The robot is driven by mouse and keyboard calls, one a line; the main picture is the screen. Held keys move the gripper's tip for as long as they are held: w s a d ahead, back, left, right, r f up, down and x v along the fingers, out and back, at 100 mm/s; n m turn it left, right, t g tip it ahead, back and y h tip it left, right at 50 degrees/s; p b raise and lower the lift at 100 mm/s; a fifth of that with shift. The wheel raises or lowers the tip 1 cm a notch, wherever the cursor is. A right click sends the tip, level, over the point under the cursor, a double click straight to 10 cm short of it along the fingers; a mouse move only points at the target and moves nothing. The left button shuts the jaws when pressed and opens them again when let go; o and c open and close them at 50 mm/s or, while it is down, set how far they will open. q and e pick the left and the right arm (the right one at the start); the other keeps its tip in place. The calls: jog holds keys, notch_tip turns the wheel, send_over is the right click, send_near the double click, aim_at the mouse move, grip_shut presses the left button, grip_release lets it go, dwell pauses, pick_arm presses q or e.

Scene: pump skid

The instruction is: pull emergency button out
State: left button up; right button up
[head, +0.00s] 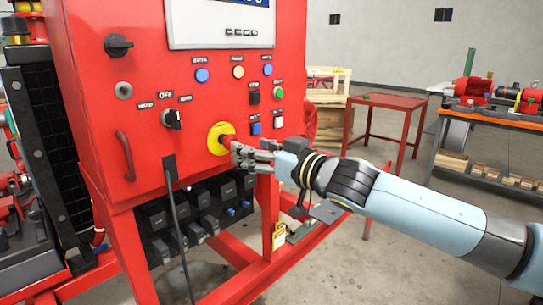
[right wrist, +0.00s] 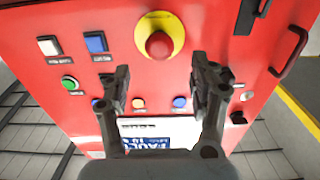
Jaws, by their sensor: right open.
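The emergency button is a red mushroom knob (head: 226,141) on a yellow round plate (head: 214,131), low on the front of the red control cabinet (head: 85,85). My right gripper (head: 238,151) is just in front of the button, coming from the right, with its fingers toward it. In the right wrist view the button (right wrist: 159,45) appears above and between the two spread fingers of the right gripper (right wrist: 160,82). The fingers are apart and nothing is held. Whether a finger touches the knob, I cannot tell. My left gripper is not in view.
A black rotary switch (head: 172,119) sits left of the button, and blue (head: 256,128) and white (head: 279,122) push buttons sit to its right. A handle (head: 125,155) and a hanging black cable (head: 178,225) are at lower left. A red table (head: 390,101) stands behind.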

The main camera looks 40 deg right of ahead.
jog(key=shift+s+d, duration=0.2)
jog(key=shift+s, duration=2.1)
